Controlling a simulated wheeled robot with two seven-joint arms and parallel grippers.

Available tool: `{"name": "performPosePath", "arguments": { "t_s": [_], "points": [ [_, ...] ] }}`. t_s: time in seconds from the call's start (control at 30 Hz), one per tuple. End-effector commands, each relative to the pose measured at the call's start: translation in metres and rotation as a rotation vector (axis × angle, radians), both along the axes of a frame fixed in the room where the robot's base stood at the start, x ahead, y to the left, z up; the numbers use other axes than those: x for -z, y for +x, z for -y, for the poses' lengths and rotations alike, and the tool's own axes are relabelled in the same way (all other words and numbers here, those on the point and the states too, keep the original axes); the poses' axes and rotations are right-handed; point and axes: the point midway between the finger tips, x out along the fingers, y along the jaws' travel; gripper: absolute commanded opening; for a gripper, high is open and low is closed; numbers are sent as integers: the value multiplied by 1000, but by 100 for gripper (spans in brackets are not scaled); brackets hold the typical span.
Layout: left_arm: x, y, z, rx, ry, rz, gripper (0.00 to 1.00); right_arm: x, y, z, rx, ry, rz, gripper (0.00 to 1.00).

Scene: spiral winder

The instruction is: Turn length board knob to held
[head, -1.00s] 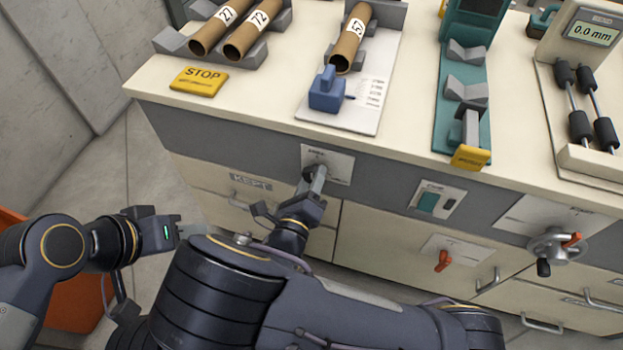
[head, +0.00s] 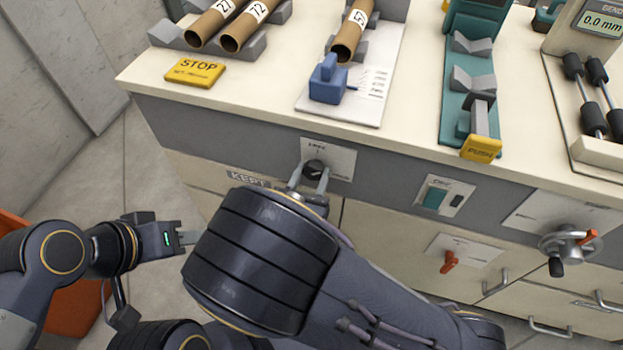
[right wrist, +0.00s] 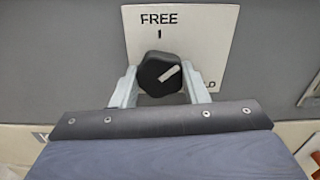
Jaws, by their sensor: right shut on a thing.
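The length board knob (head: 313,168) is a black knob on a white plate (head: 341,160) on the cabinet's grey front. In the right wrist view the knob (right wrist: 160,75) has a white pointer mark slanting up and right. It lies between the FREE label at the top and a partly hidden label ending in "LD" at the right. My right gripper (head: 309,178) is shut on the knob, one pale finger on each side. My left gripper (head: 192,240) hangs empty at the lower left, away from the cabinet; its finger gap is unclear.
Above the knob, the bench top holds a blue block (head: 327,80), cardboard tubes (head: 351,32) and a yellow STOP sign (head: 195,72). To the right are a switch panel (head: 444,196), a red handle (head: 449,262) and a crank (head: 567,245). My right arm hides part of the drawers.

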Motion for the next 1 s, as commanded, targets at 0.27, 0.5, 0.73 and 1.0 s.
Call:
{"name": "performPosePath", "arguments": {
  "t_s": [0.27, 0.5, 0.73, 1.0],
  "points": [
    [27, 0, 0, 0, 0, 0, 38, 5, 0, 0, 0, 254, 80, 18],
    [51, 0, 0, 0, 0, 0, 38, 5, 0, -1, -1, 470, 152, 18],
    [77, 0, 0, 0, 0, 0, 38, 6, 0, -1, 0, 678, 220, 18],
    [108, 0, 0, 0, 0, 0, 38, 6, 0, -1, 0, 907, 293, 18]
  ]
}}
